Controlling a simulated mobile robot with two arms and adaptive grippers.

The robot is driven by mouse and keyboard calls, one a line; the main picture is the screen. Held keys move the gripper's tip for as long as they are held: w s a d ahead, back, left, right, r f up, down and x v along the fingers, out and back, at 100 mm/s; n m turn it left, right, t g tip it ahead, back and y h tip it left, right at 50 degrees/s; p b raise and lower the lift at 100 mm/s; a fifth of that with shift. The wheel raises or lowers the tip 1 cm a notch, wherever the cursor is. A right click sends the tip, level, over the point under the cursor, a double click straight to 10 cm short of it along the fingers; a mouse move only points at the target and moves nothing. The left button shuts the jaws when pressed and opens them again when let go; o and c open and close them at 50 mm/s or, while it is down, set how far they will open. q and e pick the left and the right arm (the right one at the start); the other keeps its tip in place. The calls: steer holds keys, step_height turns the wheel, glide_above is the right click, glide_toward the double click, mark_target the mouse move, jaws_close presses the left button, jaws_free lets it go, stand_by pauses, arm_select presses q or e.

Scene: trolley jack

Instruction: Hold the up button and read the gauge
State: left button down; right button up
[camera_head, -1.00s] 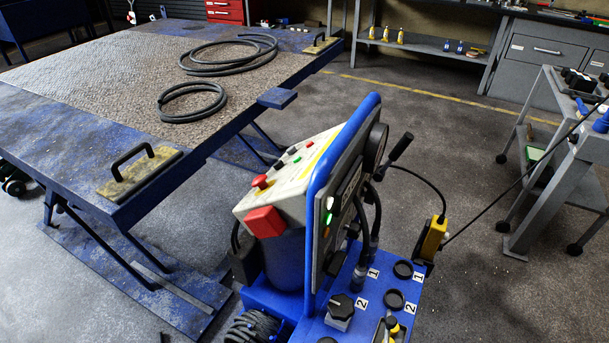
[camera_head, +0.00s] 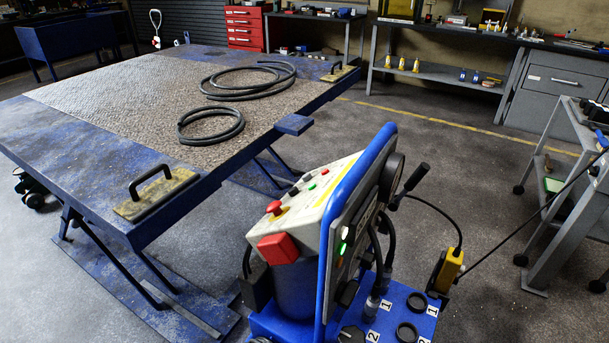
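The blue control cart (camera_head: 362,180) stands in the lower middle, seen from its side. Its sloped cream button panel (camera_head: 308,203) carries a red mushroom button (camera_head: 274,208), a green button (camera_head: 311,186) and a few dark and red ones; I cannot read which is the up button. A red box (camera_head: 278,248) sits on the panel's near end. A round dark housing (camera_head: 391,178) on the cart's far side may be the gauge; its face is turned away. Neither of my grippers is in view.
A blue lift table (camera_head: 60,130) with a textured top fills the left, with coiled black hoses (camera_head: 210,126) and a black handle (camera_head: 150,183) on it. A grey trolley (camera_head: 572,215) stands at the right. Open floor (camera_head: 470,165) lies between cart and workbench.

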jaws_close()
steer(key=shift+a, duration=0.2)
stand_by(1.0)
